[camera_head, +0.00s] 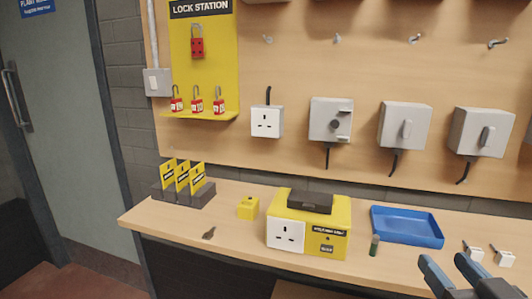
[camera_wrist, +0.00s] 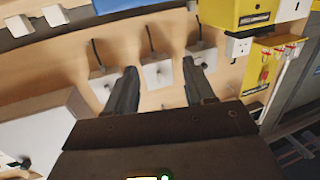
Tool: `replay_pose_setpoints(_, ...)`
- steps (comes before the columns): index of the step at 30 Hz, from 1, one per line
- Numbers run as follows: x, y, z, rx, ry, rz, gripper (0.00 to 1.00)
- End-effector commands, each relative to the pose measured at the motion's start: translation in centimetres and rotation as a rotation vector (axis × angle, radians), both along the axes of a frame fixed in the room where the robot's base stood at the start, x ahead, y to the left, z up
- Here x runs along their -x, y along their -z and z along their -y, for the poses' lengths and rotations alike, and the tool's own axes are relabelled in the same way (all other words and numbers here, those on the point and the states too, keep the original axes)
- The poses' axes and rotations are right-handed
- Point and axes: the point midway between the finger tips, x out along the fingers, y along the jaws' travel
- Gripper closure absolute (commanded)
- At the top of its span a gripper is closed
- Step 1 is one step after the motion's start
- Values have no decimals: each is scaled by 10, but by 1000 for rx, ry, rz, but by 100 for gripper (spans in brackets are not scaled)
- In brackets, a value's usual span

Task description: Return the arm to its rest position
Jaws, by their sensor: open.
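My gripper (camera_head: 447,264) shows at the lower right of the head view, over the front right part of the bench. Its two fingers are apart, with nothing between them. In the wrist view my gripper (camera_wrist: 160,72) is also open and empty, its fingers pointing toward the wooden back board. The rest of my arm is mostly outside the head view.
A wooden bench (camera_head: 215,252) carries a yellow box (camera_head: 335,243), a blue tray (camera_head: 407,226), a small green-brown cylinder (camera_head: 374,245) and white plugs (camera_head: 504,258). Grey switch boxes (camera_head: 405,126) and a yellow lock station (camera_head: 215,60) hang behind. A grey door (camera_head: 62,100) stands left.

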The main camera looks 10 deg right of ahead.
Motion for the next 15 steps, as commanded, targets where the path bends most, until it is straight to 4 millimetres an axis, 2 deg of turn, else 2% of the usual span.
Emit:
replay_pose_setpoints(1,11,12,-6,0,-9,-18,46)
replay_pose_setpoints(6,54,50,-31,1,-45,-60,46)
replay_pose_setpoints(15,146,94,-72,-9,-116,-124,46)
